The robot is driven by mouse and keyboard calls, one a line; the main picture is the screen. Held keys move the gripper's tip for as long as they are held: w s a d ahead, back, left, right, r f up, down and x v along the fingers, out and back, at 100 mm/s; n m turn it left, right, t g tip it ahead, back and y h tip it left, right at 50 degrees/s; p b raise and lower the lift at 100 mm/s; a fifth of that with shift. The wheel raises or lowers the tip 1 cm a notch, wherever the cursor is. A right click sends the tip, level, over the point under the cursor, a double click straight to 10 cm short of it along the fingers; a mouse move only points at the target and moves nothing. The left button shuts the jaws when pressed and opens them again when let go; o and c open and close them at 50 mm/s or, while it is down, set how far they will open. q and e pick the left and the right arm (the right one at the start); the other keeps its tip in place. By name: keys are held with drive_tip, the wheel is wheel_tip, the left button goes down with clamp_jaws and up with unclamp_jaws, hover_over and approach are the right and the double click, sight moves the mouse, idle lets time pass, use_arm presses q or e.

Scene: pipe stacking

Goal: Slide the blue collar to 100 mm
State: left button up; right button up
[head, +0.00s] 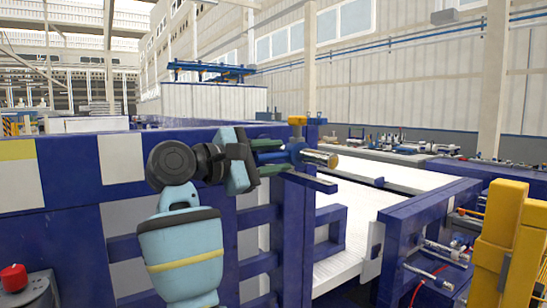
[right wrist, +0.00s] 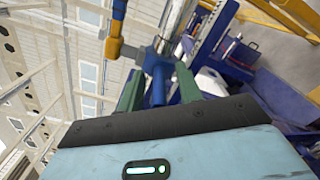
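The blue collar (head: 295,151) sits around a short metal pipe (head: 321,158) with a copper-coloured end, in the middle of the head view. A blue part of it reaches back toward my right gripper (head: 277,157). In the right wrist view, this blue part of the collar (right wrist: 158,80) lies between the two green fingers of my right gripper (right wrist: 158,75). The fingers stand apart, with narrow gaps seeming to show on either side, so I see no clear grip. My left gripper is not in view. No scale marking 100 mm is readable.
An orange fitting (head: 297,120) stands just above the collar. A dark blue frame (head: 75,170) stands behind my arm. A white surface (head: 350,215) lies to the right, and a yellow structure (head: 505,235) stands at the right edge.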

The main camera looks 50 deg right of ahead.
drive_tip(key=b+v, duration=0.1)
drive_tip(key=v, duration=0.6)
drive_tip(key=shift+a, duration=0.3)
drive_tip(key=shift+w, duration=0.1)
